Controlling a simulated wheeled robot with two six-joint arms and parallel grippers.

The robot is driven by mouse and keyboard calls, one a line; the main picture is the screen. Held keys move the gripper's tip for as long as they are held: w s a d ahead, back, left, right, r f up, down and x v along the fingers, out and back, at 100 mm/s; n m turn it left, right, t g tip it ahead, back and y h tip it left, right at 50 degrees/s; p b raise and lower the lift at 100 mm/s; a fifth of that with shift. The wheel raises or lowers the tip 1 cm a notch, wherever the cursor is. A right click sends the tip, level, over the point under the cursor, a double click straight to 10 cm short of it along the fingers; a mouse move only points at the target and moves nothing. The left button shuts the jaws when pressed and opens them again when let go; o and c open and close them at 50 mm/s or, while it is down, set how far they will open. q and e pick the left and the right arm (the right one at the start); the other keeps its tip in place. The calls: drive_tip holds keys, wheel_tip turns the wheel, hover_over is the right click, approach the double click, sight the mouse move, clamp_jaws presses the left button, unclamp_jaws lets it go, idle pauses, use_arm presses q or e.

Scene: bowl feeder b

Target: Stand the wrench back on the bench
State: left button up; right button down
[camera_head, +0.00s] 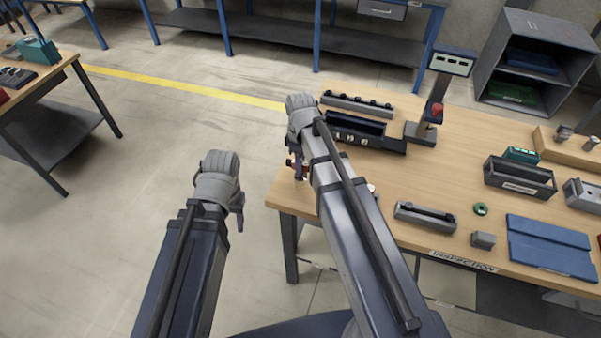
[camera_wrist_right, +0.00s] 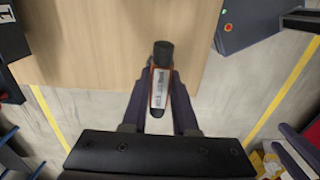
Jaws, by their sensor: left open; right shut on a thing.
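The wrench (camera_wrist_right: 160,88) shows in the right wrist view as a narrow body with orange edges, a pale label and a dark round end. My right gripper (camera_wrist_right: 163,108) is shut on it, with one finger on each side. It lies across the line of the bench edge in that view; I cannot tell whether it touches the bench. In the head view my right gripper (camera_head: 297,167) is at the left end of the bench (camera_head: 450,150), and my arm hides most of the wrench. My left gripper (camera_head: 239,211) is open, over the floor left of the bench.
A dark tray (camera_head: 354,131), a post with a red knob (camera_head: 435,112), a grey fixture (camera_head: 426,217), a green ring (camera_head: 480,209), a small grey block (camera_head: 483,240) and a blue mat (camera_head: 550,247) are on the bench. Bare wood lies in the middle.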

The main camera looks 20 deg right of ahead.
use_arm(q)
drive_tip(key=shift+f+b, duration=0.65)
drive_tip(key=shift+f, duration=0.5)
use_arm(e)
drive_tip(key=shift+f, duration=1.15)
drive_tip(key=shift+f, duration=0.1)
drive_tip(key=shift+f, duration=0.15)
use_arm(q)
drive_tip(key=shift+f, duration=0.1)
use_arm(e)
drive_tip(key=c, duration=0.7)
unclamp_jaws()
drive_tip(key=shift+r, duration=0.2)
